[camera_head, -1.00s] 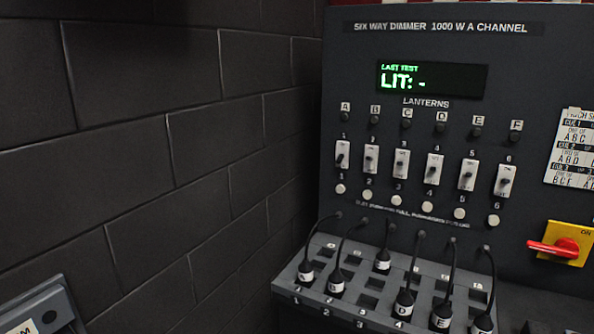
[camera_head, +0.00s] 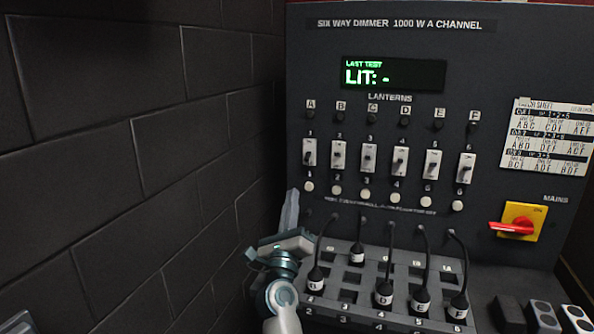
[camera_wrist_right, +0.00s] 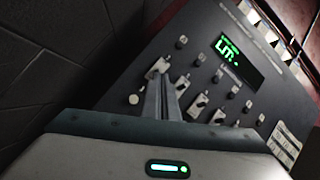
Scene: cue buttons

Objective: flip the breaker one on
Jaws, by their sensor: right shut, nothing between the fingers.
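Breaker one (camera_head: 309,153) is the leftmost white switch in the row on the dark dimmer panel, under lantern label A. Its small dark lever looks to sit low, though it is tiny in the head view. My right gripper (camera_head: 291,200) is shut and empty, pointing up, below and slightly left of breaker one. In the right wrist view the closed fingers (camera_wrist_right: 163,98) reach toward the leftmost switch (camera_wrist_right: 158,68), with their tips just below it. I cannot tell if they touch.
Several similar switches run to the right of breaker one, with round buttons below. The patch bay (camera_head: 375,295) with plugged cables juts out underneath. A red mains handle (camera_head: 512,229) is at right. The display (camera_head: 393,74) reads "LIT: -". A brick wall (camera_head: 100,120) stands close on the left.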

